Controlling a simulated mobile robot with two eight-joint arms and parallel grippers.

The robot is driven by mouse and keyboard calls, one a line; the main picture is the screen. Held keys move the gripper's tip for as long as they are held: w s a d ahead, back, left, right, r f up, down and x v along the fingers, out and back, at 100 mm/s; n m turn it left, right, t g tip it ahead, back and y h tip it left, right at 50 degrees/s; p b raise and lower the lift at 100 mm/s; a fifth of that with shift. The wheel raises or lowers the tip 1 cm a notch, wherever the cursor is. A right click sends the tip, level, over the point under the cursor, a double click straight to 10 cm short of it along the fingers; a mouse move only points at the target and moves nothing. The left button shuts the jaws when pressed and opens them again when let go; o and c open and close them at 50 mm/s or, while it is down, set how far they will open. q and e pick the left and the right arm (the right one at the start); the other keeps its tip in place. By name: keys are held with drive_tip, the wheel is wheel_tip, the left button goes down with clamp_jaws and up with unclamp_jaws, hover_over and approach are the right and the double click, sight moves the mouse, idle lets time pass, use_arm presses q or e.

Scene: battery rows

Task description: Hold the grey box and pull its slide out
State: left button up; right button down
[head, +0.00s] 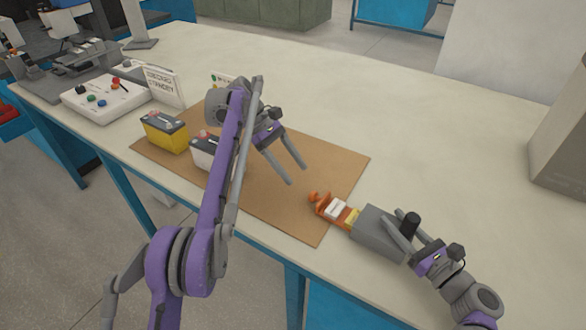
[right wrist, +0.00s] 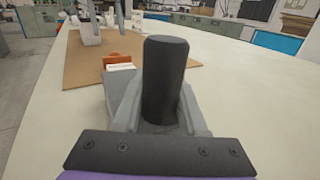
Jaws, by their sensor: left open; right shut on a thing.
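The grey box (head: 375,234) is at the right of the brown mat. Its slide (head: 351,215) sticks out of the box's left end, with an orange body, a white block (head: 337,208), a yellow part and an orange end knob (head: 314,197). My right gripper (head: 402,230) is shut on the black upright handle (right wrist: 165,85) of the box, one finger on each side. The slide's orange end also shows in the right wrist view (right wrist: 117,58). My left gripper (head: 290,172) is open and empty above the mat, up and left of the orange knob, apart from it.
The brown mat (head: 270,205) lies on the pale table (head: 440,140). A yellow battery (head: 165,135) and a white one (head: 204,153), partly behind my left arm, stand at its left. A button panel (head: 105,98) and sign (head: 163,86) are behind. A large grey box-like object (head: 560,150) stands far right.

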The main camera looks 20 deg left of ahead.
drive_tip(key=shift+c, duration=1.9)
unclamp_jaws()
drive_tip(key=v, duration=1.2)
